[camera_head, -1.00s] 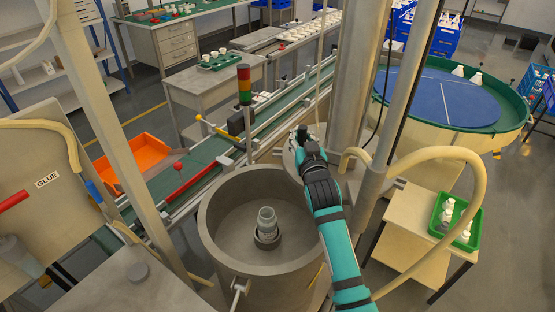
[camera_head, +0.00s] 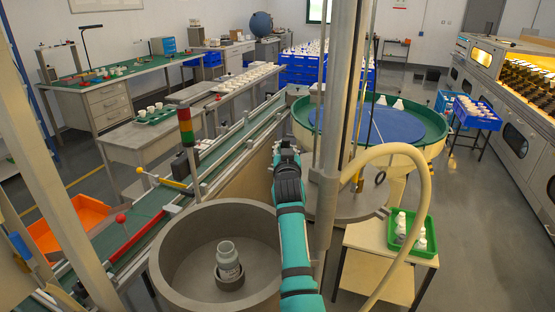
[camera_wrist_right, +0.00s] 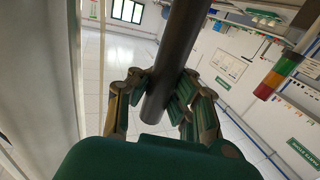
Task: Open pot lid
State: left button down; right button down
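The big round grey pot (camera_head: 165,250) stands open in the head view. A clear glass jar with a label (camera_head: 228,262) sits upright in a small round holder on its floor. The flat round grey lid (camera_head: 350,208) is off to the right of the pot, beside the metal column and partly behind my right arm. My right gripper (camera_head: 287,148) is raised beyond the pot's right rim. In the right wrist view its fingers (camera_wrist_right: 163,92) close from both sides on a dark round bar (camera_wrist_right: 180,45). My left gripper is not in view.
A metal column (camera_head: 338,110) and a beige hose (camera_head: 400,160) stand close right of my arm. A stand with a green tray of white bottles (camera_head: 410,250) is at right. A conveyor with a signal light (camera_head: 187,130) runs behind the pot.

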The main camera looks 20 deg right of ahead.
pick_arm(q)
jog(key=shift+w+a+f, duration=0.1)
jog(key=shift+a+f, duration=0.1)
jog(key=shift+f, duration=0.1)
pick_arm(e)
jog(key=shift+s+d+f+h, duration=0.1)
jog(key=shift+d+f+h, duration=0.2)
jog(key=shift+d+f, duration=0.35)
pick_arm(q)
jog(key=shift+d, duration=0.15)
pick_arm(e)
jog(key=c, duration=1.9)
grip_release()
jog(key=o, duration=0.4)
jog(key=shift+s+d+r+m, duration=0.1)
jog(key=shift+s+r+m, duration=0.2)
jog(key=shift+s+r, duration=0.2)
jog(key=o, duration=0.4)
jog(key=shift+s+r, duration=0.15)
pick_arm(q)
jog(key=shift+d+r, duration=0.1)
pick_arm(e)
jog(key=r, duration=1)
jog(key=shift+w, duration=0.2)
